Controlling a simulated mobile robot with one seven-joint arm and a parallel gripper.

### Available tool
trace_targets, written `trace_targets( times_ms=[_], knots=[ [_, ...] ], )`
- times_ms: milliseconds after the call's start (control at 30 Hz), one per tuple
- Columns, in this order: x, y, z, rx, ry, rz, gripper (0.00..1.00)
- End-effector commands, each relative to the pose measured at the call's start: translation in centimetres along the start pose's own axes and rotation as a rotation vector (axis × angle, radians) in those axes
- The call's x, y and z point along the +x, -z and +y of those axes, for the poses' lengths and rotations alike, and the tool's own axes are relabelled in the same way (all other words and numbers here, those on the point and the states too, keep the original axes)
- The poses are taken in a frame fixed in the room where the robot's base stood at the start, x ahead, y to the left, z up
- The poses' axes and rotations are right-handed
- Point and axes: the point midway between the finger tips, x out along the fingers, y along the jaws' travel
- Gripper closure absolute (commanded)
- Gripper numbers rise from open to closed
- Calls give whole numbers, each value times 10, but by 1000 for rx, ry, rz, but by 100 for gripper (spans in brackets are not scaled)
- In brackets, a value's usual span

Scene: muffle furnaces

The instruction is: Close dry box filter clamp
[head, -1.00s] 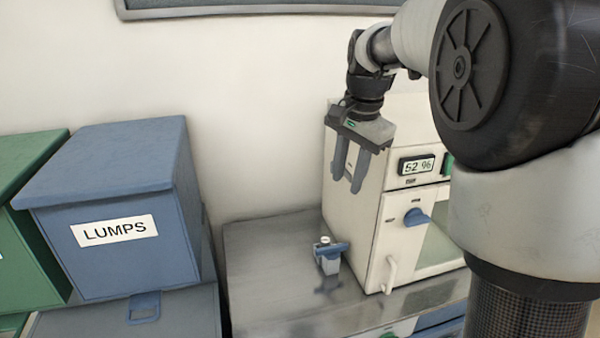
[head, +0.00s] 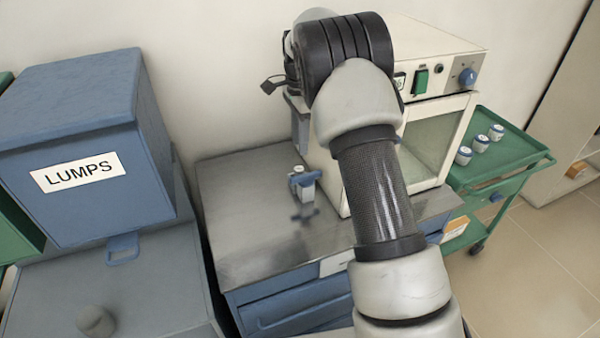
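The cream dry box (head: 425,35) stands on a metal-topped bench, partly behind my arm. It has a glass front door, a green switch and a blue knob. A small filter fitting with a blue clamp lever (head: 305,180) sits low beside the box's left side; I cannot tell whether the clamp is closed. My gripper (head: 300,132) is above the clamp at the box's left side, apart from it. Only a grey-blue finger part shows; the rest is hidden behind my arm, so its opening cannot be judged.
A blue bin labelled LUMPS (head: 85,150) stands at left on a grey surface. The bare metal bench top (head: 245,215) is clear left of the clamp. A green cart (head: 510,165) with several small jars stands at right.

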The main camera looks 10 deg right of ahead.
Motion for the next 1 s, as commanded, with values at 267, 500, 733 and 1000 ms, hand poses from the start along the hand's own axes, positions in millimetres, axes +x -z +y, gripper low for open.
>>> trace_targets(
  times_ms=[267,500,733,1000],
  knots=[
    [63,0,1,0,-4,-1,70],
    [103,0,0,0,-1,0,70],
    [118,0,0,-1,1,0,70],
    [119,0,0,-1,1,0,71]
  ],
)
